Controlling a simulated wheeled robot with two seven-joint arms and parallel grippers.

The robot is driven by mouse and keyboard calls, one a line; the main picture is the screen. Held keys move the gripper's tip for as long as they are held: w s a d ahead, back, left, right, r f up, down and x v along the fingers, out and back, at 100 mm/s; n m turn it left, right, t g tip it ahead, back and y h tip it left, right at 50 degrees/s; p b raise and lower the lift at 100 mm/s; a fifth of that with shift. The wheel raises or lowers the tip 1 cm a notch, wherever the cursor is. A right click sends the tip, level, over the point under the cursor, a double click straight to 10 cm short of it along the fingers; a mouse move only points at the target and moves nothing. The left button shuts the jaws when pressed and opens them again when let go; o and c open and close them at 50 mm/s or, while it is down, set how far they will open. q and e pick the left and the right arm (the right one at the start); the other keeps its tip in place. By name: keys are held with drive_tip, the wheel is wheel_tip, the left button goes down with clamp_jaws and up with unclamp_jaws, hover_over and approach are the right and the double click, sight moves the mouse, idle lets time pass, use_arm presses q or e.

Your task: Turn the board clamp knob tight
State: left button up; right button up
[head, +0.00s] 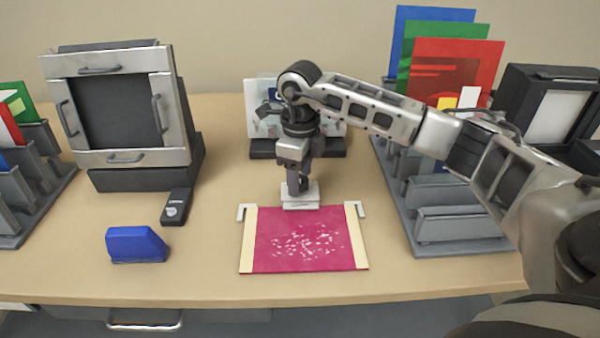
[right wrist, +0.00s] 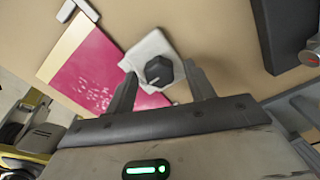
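The board clamp is a pale block (head: 300,197) at the back edge of a magenta board (head: 305,238) with cream side strips. Its dark round knob (right wrist: 159,71) shows on the pale block in the right wrist view. My right gripper (head: 298,185) points down over the clamp. In the right wrist view its two fingers (right wrist: 160,72) are apart, one on each side of the knob, with gaps showing. In the head view the gripper hides most of the knob. My left gripper is in neither view.
A blue block (head: 136,244) and a black remote-like device (head: 175,206) lie left of the board. A grey framed machine (head: 118,105) stands at back left. A grey rack (head: 458,222) with coloured panels stands to the right. Table between blue block and board is clear.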

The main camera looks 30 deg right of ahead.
wheel_tip(320, 180, up, 16)
idle(0.8)
